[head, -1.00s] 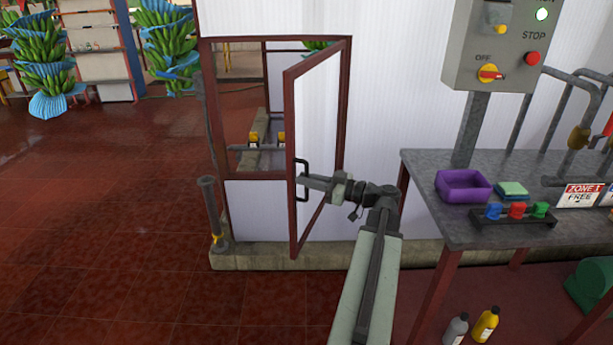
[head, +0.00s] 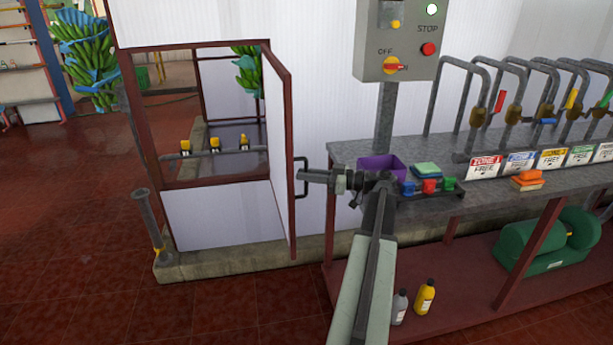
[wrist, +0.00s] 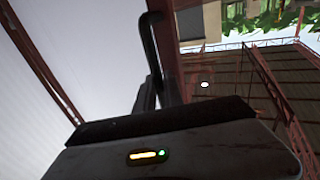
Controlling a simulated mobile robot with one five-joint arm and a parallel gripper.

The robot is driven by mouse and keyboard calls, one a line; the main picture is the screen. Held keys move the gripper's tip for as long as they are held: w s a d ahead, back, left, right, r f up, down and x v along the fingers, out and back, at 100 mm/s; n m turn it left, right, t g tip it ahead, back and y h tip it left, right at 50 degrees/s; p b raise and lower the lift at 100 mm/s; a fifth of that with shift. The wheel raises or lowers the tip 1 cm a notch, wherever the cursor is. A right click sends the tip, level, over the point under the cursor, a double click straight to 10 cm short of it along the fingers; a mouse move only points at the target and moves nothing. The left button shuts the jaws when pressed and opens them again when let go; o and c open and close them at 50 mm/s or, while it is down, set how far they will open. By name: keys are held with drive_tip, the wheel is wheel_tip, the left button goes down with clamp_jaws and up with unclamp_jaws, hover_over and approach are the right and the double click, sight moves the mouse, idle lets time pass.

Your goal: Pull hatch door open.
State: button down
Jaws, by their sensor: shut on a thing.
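The hatch door (head: 278,150) is a white panel in a dark red frame, hinged at the right side of the hatch opening. It stands swung out from the wall, seen nearly edge-on in the head view. A black bar handle (head: 304,178) is on its outer edge. My gripper (head: 306,176) is shut on the handle, coming from the right. In the wrist view the black handle (wrist: 150,50) rises from behind my gripper, and the door's white panel (wrist: 85,55) fills the left side.
Through the opening are a pipe with yellow-handled valves (head: 214,145) and bananas (head: 248,72). A grey post (head: 150,220) stands left of the opening. At right are a grey workbench (head: 350,150), a purple bin (head: 382,167) and a control box (head: 400,45). Red tiled floor is clear at left.

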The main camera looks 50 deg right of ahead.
drive_tip(key=shift+d, duration=0.2)
drive_tip(key=c, duration=1.5)
unclamp_jaws()
drive_tip(key=shift+o, duration=0.2)
